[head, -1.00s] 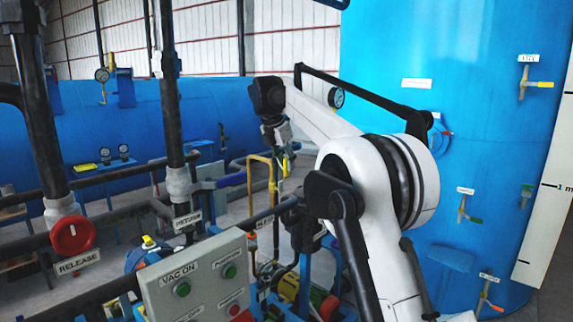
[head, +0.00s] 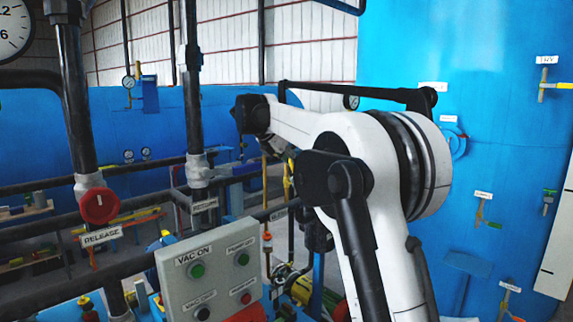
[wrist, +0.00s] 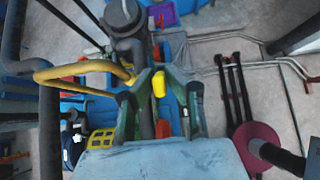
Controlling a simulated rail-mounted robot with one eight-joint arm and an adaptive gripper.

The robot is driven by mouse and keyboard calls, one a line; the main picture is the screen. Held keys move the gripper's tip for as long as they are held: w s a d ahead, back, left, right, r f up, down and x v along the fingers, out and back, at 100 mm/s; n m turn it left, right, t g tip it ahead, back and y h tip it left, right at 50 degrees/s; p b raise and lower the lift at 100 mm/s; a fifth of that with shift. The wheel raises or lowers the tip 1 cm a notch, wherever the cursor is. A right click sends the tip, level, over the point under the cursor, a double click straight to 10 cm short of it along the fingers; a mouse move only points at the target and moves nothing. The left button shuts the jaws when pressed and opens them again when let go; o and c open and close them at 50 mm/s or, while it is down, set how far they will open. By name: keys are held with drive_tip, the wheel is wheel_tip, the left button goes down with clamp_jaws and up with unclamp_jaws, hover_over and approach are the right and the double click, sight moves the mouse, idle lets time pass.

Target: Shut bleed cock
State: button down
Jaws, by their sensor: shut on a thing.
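The bleed cock's yellow handle (wrist: 159,84) shows between my fingertips in the wrist view. My gripper (wrist: 160,80) is closed in on it from both sides, with its green fingers converging there. A bent yellow pipe (wrist: 85,68) runs in from the left, close to the left finger. In the head view a yellow part (head: 288,178) shows below my wrist, beside the yellow pipe (head: 265,185). My arm hides most of the gripper there, and the cock's exact angle is hard to read.
A grey control box (head: 213,268) and a red release knob (head: 99,205) stand at left. Dark pipes cross behind them. A large blue tank (head: 470,120) with labelled valves fills the right. In the wrist view a thick dark vertical pipe (wrist: 135,50) stands close to the fingers.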

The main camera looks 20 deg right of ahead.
drive_tip(key=c, duration=1.8)
unclamp_jaws()
drive_tip(key=shift+o, duration=0.2)
drive_tip(key=shift+a+r, duration=0.1)
drive_tip(key=v, duration=1.1)
drive_tip(key=shift+a+r, duration=0.25)
drive_tip(key=shift+r, duration=0.05)
drive_tip(key=shift+s, duration=0.15)
drive_tip(key=shift+c, duration=0.5)
